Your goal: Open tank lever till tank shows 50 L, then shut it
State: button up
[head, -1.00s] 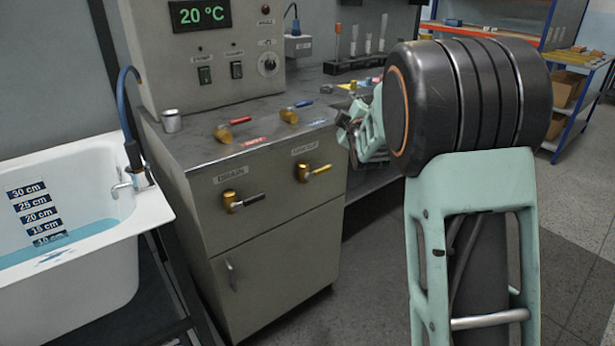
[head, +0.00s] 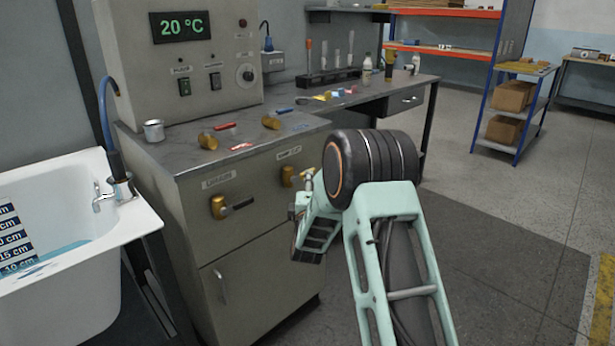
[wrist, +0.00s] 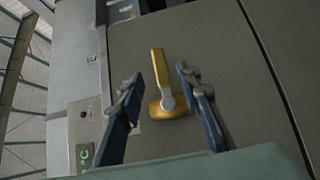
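The cabinet front has two brass levers. The left one (head: 218,207) has a dark handle and a plate above it. The right one (head: 288,177) has a yellow handle and is partly hidden by my arm. In the wrist view a yellow-handled lever (wrist: 158,66) on a grey panel stands between my fingers. My gripper (wrist: 158,78) is open around it, with a gap on both sides and no visible contact. The display (head: 182,27) reads 20 °C. The lever labels are too small to read surely.
A white bathtub (head: 120,225) with shallow blue water stands at the left. Two more brass levers, with red (head: 208,141) and blue (head: 271,123) handles, and a metal cup (head: 153,130) are on the worktop.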

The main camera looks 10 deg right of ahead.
jog(key=w, duration=0.2)
jog(key=w+b, duration=0.1)
jog(key=w, duration=0.1)
jog(key=w+d, duration=0.1)
jog(key=w, duration=0.2)
jog(key=shift+w, duration=0.1)
grip_shut()
dwell(0.3)
